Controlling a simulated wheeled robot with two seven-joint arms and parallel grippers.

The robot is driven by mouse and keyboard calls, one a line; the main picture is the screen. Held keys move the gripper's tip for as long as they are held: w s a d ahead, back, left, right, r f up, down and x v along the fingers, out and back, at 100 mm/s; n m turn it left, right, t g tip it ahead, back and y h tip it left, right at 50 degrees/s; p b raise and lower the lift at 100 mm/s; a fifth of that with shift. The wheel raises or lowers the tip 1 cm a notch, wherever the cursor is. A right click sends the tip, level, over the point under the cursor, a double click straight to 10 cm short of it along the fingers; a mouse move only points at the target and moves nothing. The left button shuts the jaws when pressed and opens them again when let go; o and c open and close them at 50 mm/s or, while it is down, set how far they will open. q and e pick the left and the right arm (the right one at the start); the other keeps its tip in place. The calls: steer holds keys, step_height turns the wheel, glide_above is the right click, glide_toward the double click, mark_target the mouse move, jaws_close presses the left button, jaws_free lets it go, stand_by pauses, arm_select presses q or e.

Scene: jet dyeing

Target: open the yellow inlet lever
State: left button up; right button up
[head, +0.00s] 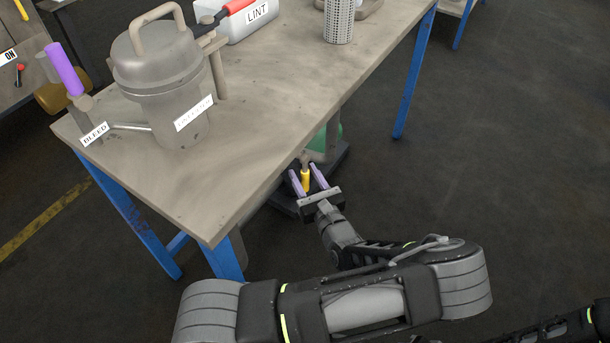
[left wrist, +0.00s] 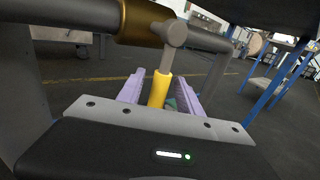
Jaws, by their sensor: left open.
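The yellow inlet lever (head: 305,179) shows low beside the table's front edge, below the tabletop. In the left wrist view the yellow lever (left wrist: 159,90) hangs from a grey knob on a pipe with a brass-coloured collar (left wrist: 138,22). My left gripper (head: 308,178) is open, with its two purple fingers on either side of the yellow lever. In the left wrist view the fingers (left wrist: 159,86) also stand to its left and right. I cannot tell whether either finger touches it. My right gripper is not in view.
The table (head: 270,120) stands above and beside my left gripper, on blue legs (head: 413,80). On it are a grey lidded vessel (head: 165,85), a purple-handled bleed lever (head: 65,70) and a white LINT box (head: 240,20). The floor to the right is clear.

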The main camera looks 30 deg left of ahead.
arm_select(q)
jaws_close()
stand_by(0.3)
stand_by(1.1)
